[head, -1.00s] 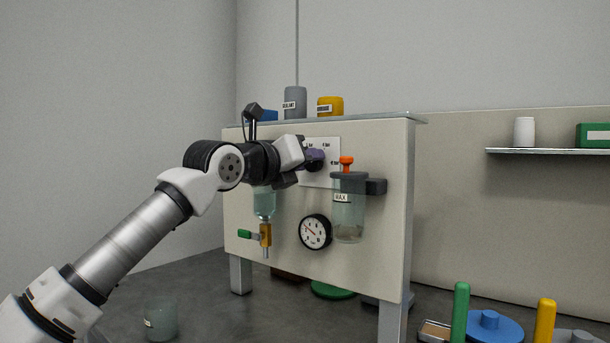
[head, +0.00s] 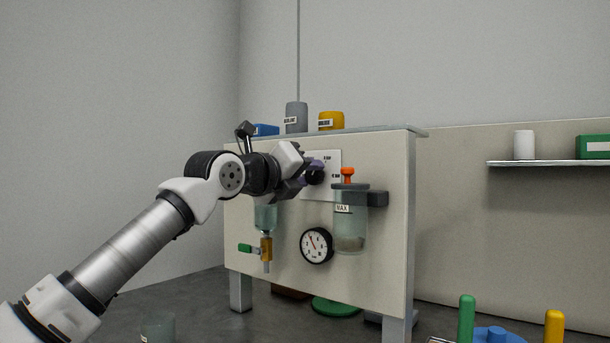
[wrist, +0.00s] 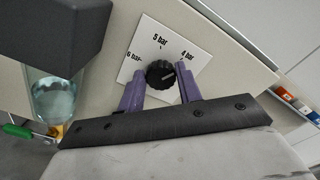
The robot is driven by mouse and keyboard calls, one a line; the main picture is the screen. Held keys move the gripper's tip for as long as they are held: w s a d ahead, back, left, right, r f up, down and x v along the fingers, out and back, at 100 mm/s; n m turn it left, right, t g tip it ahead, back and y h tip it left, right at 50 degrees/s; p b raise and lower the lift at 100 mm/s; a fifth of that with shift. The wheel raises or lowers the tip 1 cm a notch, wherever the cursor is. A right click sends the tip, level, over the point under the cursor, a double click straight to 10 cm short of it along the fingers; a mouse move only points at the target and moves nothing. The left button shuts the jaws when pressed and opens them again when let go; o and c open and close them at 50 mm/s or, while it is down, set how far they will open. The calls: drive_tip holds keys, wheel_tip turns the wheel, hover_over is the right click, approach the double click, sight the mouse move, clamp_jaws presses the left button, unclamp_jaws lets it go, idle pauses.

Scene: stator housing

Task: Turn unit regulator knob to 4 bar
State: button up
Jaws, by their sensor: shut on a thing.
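The regulator knob (wrist: 160,74) is black and ribbed, on a white plate (wrist: 148,45) marked 4, 5 and 6 bar. In the wrist view, 5 bar is above the knob, 4 bar upper right and 6 bar left. A pale mark shows on the knob's face; its exact setting is hard to read. My gripper (wrist: 159,78) has its purple fingers on either side of the knob, shut on it. In the head view, the knob (head: 315,176) is partly hidden by my gripper (head: 311,172). The round gauge (head: 316,245) below has a red needle pointing up and left.
A clear bowl marked MAX (head: 350,222) with an orange top (head: 347,175) hangs right of the knob. A second clear bowl (head: 265,217) with a brass fitting and green lever (head: 245,248) is below my wrist. Containers (head: 297,117) stand on top of the panel.

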drive_tip(key=o, duration=1)
drive_tip(key=b+v, duration=0.1)
drive_tip(key=v, duration=1.3)
